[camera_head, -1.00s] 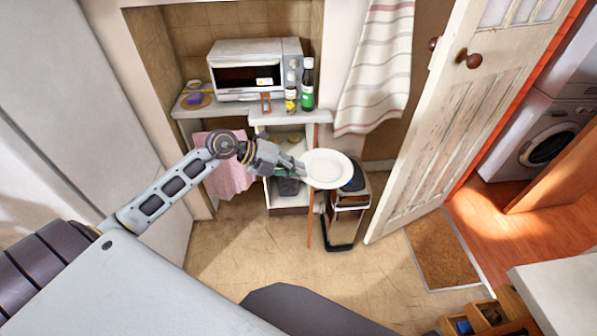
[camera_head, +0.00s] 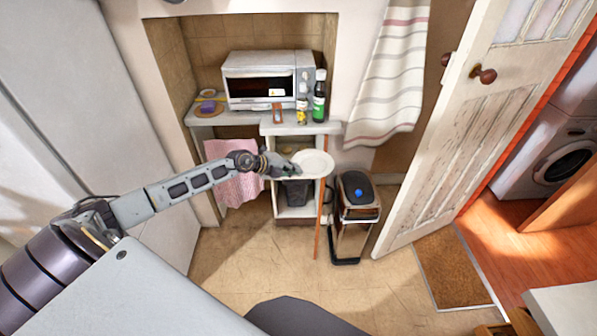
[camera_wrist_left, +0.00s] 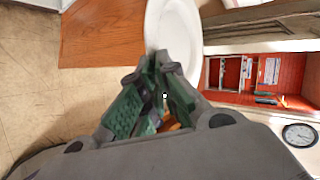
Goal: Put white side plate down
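The white side plate (camera_head: 314,164) is held in front of the shelf unit below the worktop, to the left of the bin. My left gripper (camera_head: 291,169) reaches in from the left and is shut on the plate's near left rim. In the left wrist view the plate (camera_wrist_left: 176,32) extends beyond the green-padded fingers (camera_wrist_left: 162,62), whose tips meet at its rim. The plate looks roughly level in the head view. My right gripper is in neither view.
The worktop (camera_head: 228,118) holds a toaster oven (camera_head: 266,80), two bottles (camera_head: 319,98) and a purple item (camera_head: 208,106) on a round board. Its front edge has little bare room. A bin (camera_head: 357,196), a striped curtain (camera_head: 385,85) and an open door (camera_head: 455,130) are to the right.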

